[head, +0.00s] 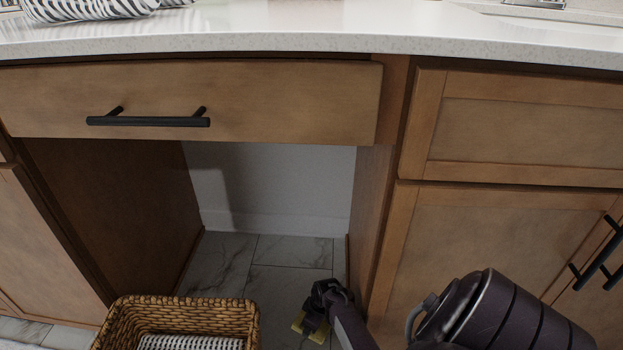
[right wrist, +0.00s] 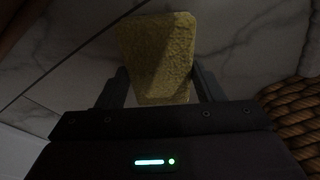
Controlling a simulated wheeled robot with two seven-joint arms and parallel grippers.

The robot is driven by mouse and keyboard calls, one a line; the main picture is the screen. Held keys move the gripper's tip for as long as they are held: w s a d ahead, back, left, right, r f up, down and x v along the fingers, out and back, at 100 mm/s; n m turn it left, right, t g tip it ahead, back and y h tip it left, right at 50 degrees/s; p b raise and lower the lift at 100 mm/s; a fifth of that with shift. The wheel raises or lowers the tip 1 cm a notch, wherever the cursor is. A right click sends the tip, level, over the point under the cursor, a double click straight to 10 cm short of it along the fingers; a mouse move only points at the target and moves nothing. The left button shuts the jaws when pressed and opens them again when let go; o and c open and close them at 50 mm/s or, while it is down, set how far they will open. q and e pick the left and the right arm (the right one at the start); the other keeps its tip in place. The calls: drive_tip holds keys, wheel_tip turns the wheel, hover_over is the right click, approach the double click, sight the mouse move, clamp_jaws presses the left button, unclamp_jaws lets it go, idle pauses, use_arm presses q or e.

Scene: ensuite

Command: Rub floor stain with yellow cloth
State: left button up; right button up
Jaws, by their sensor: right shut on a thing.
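The yellow cloth (right wrist: 157,58) is between the two fingers of my right gripper (right wrist: 158,88) in the right wrist view, and the gripper is shut on it. In the head view, my right gripper (head: 312,322) reaches down toward the marble-tiled floor (head: 285,280) in front of the open space under the drawer. Part of the yellow cloth (head: 317,335) shows there at the fingers. I cannot tell whether the cloth touches the floor. No stain can be made out on the visible tiles. My left gripper is out of view.
A woven wicker basket (head: 253,325) with a patterned cloth inside stands left of my right gripper. Wooden cabinet doors (head: 480,240) are close on the right. A drawer (head: 250,90) and a white countertop (head: 300,35) are above. Bare tile lies under the drawer.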

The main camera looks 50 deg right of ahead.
sight(298, 323)
drive_tip(key=shift+d+f, duration=0.1)
drive_tip(key=shift+w+a, duration=1.4)
drive_tip(key=shift+w, duration=0.2)
drive_tip(key=p+v, duration=0.3)
drive_tip(key=w+p+v, duration=0.1)
drive_tip(key=p+v, duration=0.1)
drive_tip(key=v, duration=0.1)
drive_tip(key=shift+w+a+p, duration=0.1)
drive_tip(key=shift+w+p, duration=0.05)
drive_tip(key=shift+p, duration=0.25)
drive_tip(key=p+v, duration=0.3)
drive_tip(key=shift+w+a, duration=0.1)
drive_tip(key=shift+w, duration=0.25)
